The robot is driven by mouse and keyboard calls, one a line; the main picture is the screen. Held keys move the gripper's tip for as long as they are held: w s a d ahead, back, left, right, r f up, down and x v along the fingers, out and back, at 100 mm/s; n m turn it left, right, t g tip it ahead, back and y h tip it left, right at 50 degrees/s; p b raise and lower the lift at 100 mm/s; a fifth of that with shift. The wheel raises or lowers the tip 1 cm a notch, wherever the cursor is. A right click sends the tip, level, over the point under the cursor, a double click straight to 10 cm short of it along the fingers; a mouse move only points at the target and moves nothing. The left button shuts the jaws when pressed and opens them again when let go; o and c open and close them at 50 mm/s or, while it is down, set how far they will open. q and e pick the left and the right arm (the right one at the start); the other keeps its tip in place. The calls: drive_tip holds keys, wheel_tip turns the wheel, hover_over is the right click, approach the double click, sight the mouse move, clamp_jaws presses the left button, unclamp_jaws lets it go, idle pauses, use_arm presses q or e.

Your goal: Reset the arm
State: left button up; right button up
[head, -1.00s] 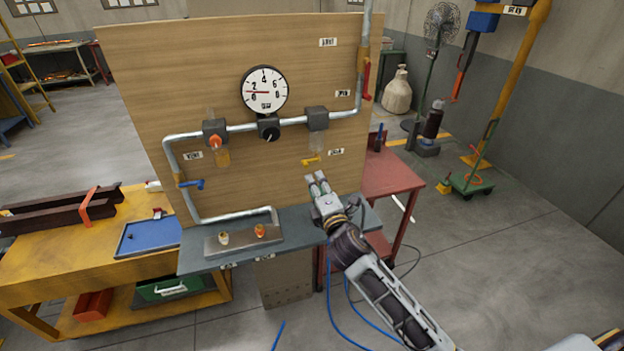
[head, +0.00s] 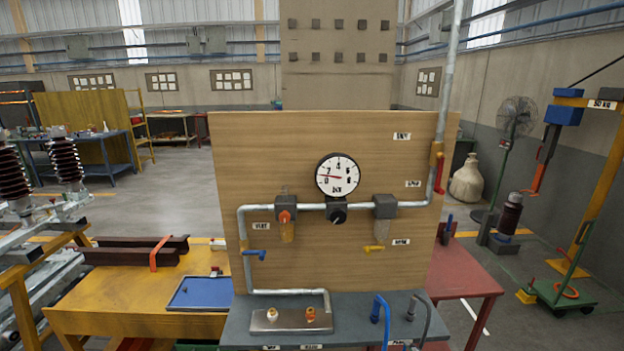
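Neither of my arms nor grippers shows in the head view now. A wooden panel (head: 300,155) stands upright in front of me and carries a grey pipe run (head: 262,207). A round gauge (head: 337,175) sits near its middle, above a black knob (head: 336,218). A blue-handled valve (head: 255,253) is on the left pipe. A red lever (head: 439,172) is on the right upright pipe. The grey ledge (head: 240,325) below holds a metal plate with two small fittings (head: 290,318).
A yellow bench (head: 130,290) with a blue tray (head: 200,293) stands at the left. A red table (head: 465,285) is at the right. Blue and grey hoses (head: 381,315) rise at the ledge's front right. Open floor (head: 540,325) lies further right.

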drive_tip(key=s+a+f+m+g+y, duration=0.1)
drive_tip(key=s+f+m+g, duration=0.2)
drive_tip(key=s, duration=0.5)
drive_tip(key=s+f+m+g+y, duration=0.1)
drive_tip(key=s+f+m+g, duration=0.2)
drive_tip(key=s, duration=0.5)
wheel_tip(320, 180, down, 33)
drive_tip(key=s+g, duration=0.2)
drive_tip(key=s, duration=0.1)
drive_tip(key=s+d+f, duration=0.2)
drive_tip(key=s+f, duration=0.7)
drive_tip(key=s, duration=0.2)
drive_tip(key=s+d+f, duration=0.2)
drive_tip(key=s+f, duration=0.8)
drive_tip(key=s, duration=0.1)
drive_tip(key=shift+f+g, duration=0.25)
drive_tip(key=shift+g, duration=0.15)
